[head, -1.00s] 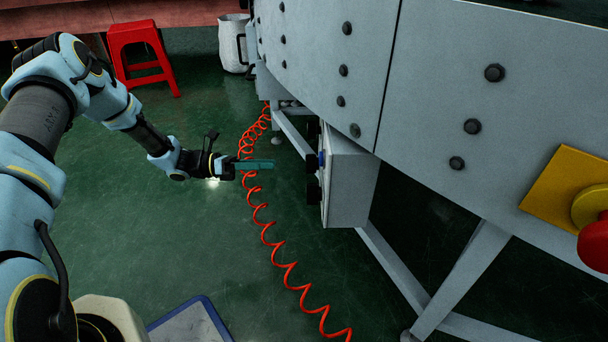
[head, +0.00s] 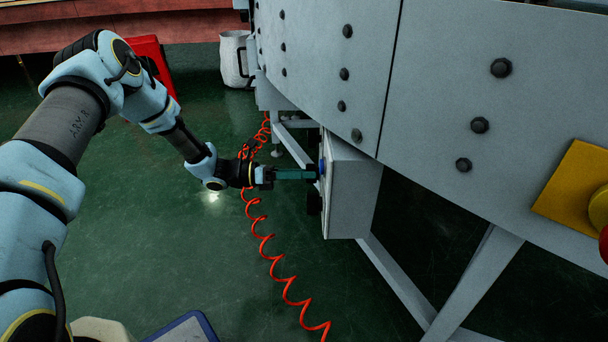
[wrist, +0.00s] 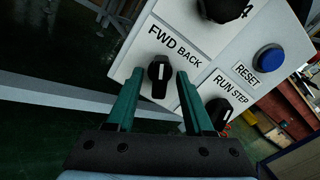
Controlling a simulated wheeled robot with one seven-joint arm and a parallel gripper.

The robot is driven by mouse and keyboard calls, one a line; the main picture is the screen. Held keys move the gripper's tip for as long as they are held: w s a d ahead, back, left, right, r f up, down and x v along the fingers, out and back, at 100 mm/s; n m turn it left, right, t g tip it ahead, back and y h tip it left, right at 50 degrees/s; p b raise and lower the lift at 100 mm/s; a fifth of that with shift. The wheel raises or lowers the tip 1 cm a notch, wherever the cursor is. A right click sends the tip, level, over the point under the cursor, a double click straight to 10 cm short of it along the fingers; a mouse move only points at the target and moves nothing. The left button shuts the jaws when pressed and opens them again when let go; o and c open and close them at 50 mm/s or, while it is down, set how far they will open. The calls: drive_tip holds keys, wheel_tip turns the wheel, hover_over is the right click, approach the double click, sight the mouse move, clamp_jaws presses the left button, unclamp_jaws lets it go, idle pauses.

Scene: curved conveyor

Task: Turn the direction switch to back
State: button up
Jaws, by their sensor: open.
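The direction switch (wrist: 160,72) is a black knob with a white line, under the labels FWD and BACK on the white control panel (wrist: 195,62) in the wrist view. My gripper (wrist: 162,82) is open, with one green finger on each side of the knob. The fingertips are close beside the knob; I cannot tell if they touch it. In the head view my gripper (head: 316,174) reaches the face of the control box (head: 350,190), and the switch is hidden there.
A RUN/STEP knob (wrist: 219,110) sits just right of the right finger. A blue RESET button (wrist: 270,59) and another black knob (wrist: 222,8) are on the same panel. A red coiled hose (head: 265,240) hangs below my arm.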

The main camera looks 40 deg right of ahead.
drive_tip(key=shift+c, duration=0.4)
clamp_jaws()
drive_tip(key=shift+w+m, duration=0.1)
drive_tip(key=shift+m, duration=0.3)
drive_tip(key=m+p, duration=0.5)
drive_tip(key=m, duration=0.6)
idle(0.5)
